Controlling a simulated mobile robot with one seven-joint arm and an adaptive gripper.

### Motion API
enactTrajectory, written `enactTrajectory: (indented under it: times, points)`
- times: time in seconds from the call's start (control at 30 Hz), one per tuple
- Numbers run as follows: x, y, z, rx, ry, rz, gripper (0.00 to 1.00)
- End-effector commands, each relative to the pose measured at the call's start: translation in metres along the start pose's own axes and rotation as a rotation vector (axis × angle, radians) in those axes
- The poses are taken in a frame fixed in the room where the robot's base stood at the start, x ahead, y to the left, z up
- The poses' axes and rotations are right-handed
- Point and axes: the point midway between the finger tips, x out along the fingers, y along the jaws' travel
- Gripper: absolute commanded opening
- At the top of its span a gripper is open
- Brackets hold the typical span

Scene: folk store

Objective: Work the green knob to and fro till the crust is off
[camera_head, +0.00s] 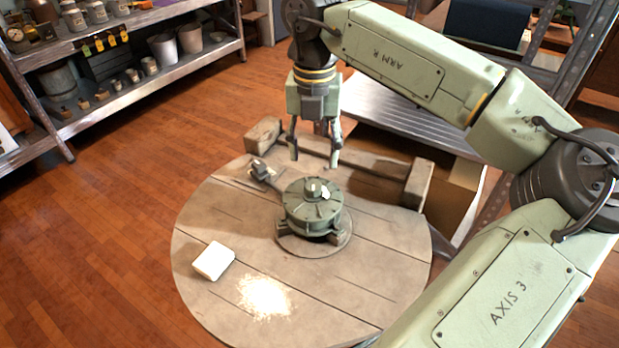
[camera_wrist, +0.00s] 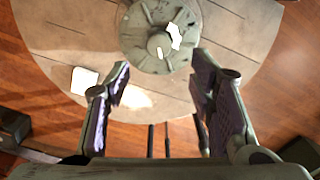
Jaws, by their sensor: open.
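A round, grey-green knob (camera_head: 305,215) with a ribbed top stands on a disc at the middle of the round wooden table (camera_head: 365,285). It also shows at the top of the wrist view (camera_wrist: 140,44). A small white patch of crust (camera_head: 326,193) sits beside the central hub on its top, and it shows in the wrist view too (camera_wrist: 175,36). My gripper (camera_head: 314,158) is open and empty, with its fingers pointing down, above and behind the knob in the head view. In the wrist view the knob lies beyond the fingertips (camera_wrist: 160,82), apart from them.
A white block (camera_head: 213,261) and a scatter of pale powder (camera_head: 265,297) lie on the table's front left. A grey lever-like piece (camera_head: 262,173) lies behind the knob. Shelves (camera_head: 150,79) stand at the left.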

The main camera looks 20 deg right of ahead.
Motion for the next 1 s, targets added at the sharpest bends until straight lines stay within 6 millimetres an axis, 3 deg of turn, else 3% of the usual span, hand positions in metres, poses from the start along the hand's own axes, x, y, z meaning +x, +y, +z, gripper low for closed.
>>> enactTrajectory:
  times: [0.3,0.5,0.87,1.0]
  points:
    - [0.059,0.002,-0.001,-0.003,0.002,0.005,0.49]
    - [0.081,0.002,-0.001,-0.003,0.001,0.005,0.49]
    - [0.087,0.002,0.0,-0.004,0.0,0.004,0.49]
    - [0.086,0.002,0.0,-0.004,0.0,0.004,0.4]
